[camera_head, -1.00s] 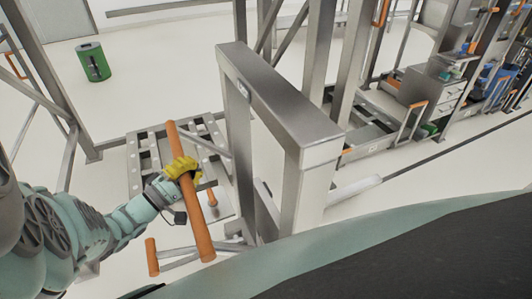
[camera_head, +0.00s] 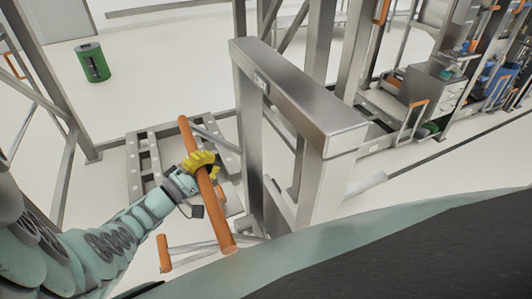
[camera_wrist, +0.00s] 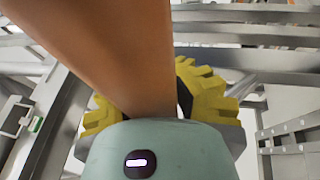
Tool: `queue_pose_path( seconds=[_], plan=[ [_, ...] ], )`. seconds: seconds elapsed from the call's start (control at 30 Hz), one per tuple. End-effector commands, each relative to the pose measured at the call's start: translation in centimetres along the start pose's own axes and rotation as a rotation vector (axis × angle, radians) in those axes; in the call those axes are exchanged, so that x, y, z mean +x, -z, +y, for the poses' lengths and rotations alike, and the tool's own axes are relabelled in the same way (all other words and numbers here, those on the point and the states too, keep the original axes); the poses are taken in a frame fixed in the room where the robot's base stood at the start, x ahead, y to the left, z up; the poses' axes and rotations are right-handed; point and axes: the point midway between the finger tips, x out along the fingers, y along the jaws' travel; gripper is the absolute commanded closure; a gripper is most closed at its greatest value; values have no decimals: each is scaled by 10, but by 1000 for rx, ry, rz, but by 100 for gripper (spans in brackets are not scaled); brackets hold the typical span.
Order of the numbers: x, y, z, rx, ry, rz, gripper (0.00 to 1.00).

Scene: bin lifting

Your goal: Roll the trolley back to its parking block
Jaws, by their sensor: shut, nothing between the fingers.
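My gripper (camera_head: 206,166), with yellow fingers, is at a long orange bar handle (camera_head: 222,220) in the head view. The handle slants from upper left to lower right. In the wrist view the handle (camera_wrist: 125,50) crosses in front of my yellow fingers (camera_wrist: 205,95) and hides part of them. The fingers are shut, with no firm hold on the handle visible. The handle appears to belong to the trolley, whose body is mostly hidden; a lower orange-ended bar (camera_head: 164,252) shows beneath. I cannot make out the parking block for certain.
A large grey steel frame (camera_head: 300,90) stands close to the right of the handle. A low slatted metal platform (camera_head: 133,165) lies behind my arm. A green bin (camera_head: 92,62) stands far left on open floor. Shelving and carts (camera_head: 440,90) line the right.

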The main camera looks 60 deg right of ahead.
Motion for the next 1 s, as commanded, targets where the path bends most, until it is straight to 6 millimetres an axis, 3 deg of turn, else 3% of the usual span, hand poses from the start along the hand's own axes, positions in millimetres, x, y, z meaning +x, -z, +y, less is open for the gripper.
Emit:
queue_pose_path(
  seconds=[0.03,0.37,0.67,1.0],
  plan=[
    [-3,-4,-13,-16,26,6,100],
    [14,1,-11,0,24,47,100],
    [42,-8,-14,0,22,51,100],
    [42,-5,-12,11,27,54,100]
  ],
)
